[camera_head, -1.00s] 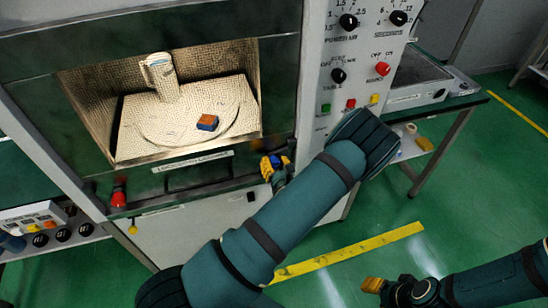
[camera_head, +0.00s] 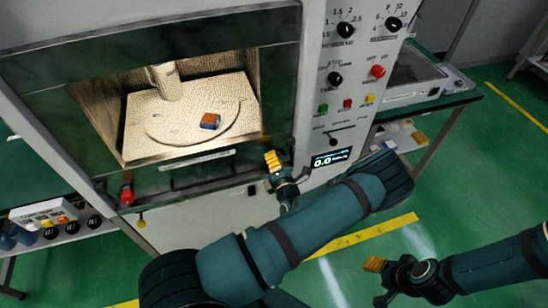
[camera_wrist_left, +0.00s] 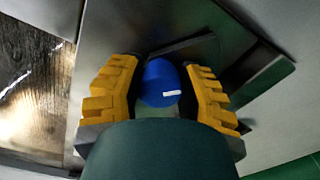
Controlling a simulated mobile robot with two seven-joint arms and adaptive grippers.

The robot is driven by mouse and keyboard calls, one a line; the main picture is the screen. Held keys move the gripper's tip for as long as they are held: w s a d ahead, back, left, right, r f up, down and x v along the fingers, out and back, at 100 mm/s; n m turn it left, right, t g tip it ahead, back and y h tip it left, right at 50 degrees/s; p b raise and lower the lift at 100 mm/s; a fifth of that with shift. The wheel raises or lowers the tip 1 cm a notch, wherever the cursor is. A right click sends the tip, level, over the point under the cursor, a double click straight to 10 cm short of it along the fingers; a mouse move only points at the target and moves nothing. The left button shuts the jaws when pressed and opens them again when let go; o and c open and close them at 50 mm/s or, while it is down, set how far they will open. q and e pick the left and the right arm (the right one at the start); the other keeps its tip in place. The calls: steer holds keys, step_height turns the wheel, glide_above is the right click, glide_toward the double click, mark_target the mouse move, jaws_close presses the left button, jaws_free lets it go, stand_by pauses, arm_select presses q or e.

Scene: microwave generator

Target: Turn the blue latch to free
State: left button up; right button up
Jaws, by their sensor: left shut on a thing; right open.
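My left gripper (camera_head: 273,160) is at the lower right corner of the microwave generator's chamber front in the head view. In the left wrist view, its yellow fingers (camera_wrist_left: 162,88) are shut on the round blue latch (camera_wrist_left: 160,82), one finger on each side. A small white mark shows on the latch. In the head view the gripper hides the latch. My right gripper (camera_head: 374,264) is open and empty, low on the right, away from the machine. A red latch (camera_head: 127,194) sits at the chamber's lower left corner.
The lit chamber holds a turntable (camera_head: 172,128) with an orange and blue block (camera_head: 210,121) and a pale cylinder (camera_head: 166,82). The control panel has knobs, buttons and a display (camera_head: 331,158). A side table (camera_head: 425,102) stands at right. Green floor around my right gripper is clear.

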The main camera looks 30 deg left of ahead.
arm_select(q)
steer(key=shift+w+m+p, duration=0.1)
steer(key=shift+m+p, duration=0.25)
steer(key=shift+m, duration=0.85)
jaws_close()
steer(key=o, duration=1.2)
jaws_free()
steer(key=v, duration=1.2)
